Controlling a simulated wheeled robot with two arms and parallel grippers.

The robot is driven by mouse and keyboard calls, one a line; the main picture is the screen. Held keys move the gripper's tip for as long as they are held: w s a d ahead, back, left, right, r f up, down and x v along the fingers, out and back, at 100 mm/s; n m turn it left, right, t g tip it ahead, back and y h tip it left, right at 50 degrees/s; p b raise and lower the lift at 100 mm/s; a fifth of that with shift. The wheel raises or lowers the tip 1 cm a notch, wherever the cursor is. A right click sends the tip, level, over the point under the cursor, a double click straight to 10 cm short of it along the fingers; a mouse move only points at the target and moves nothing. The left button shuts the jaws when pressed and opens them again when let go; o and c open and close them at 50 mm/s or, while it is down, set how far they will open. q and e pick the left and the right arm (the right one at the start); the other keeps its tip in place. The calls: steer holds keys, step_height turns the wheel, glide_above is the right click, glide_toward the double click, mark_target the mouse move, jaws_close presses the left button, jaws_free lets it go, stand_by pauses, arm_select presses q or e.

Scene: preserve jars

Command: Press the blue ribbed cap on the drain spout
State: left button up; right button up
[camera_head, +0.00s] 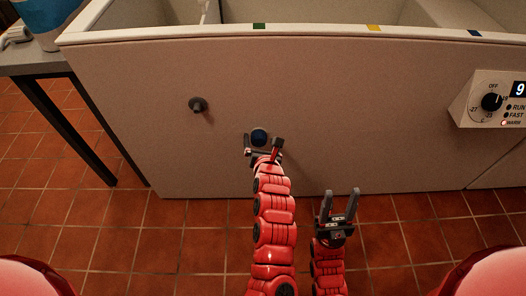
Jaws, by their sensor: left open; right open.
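The blue cap (259,136) shows as a small dark blue round thing between the fingertips of my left gripper (263,144), low on the pale front panel. My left gripper is open around it. I cannot tell whether the fingers touch the cap, and its ribs are too small to see. A dark grey stub (198,104), which looks like the drain spout, sticks out of the panel up and left of the cap. I cannot tell whether another spout is hidden behind the cap. My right gripper (338,206) is open and empty, low in front of the panel.
The panel (350,110) belongs to a large pale tank with a white rim (310,33) bearing green, yellow and blue marks. A control box (491,101) with a dial juts out at right. A grey table (35,62) with a blue container (47,20) stands at left.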

arm_select(q)
steer(key=p+v, duration=0.4)
steer(key=v, duration=1.3)
steer(key=shift+p, duration=0.3)
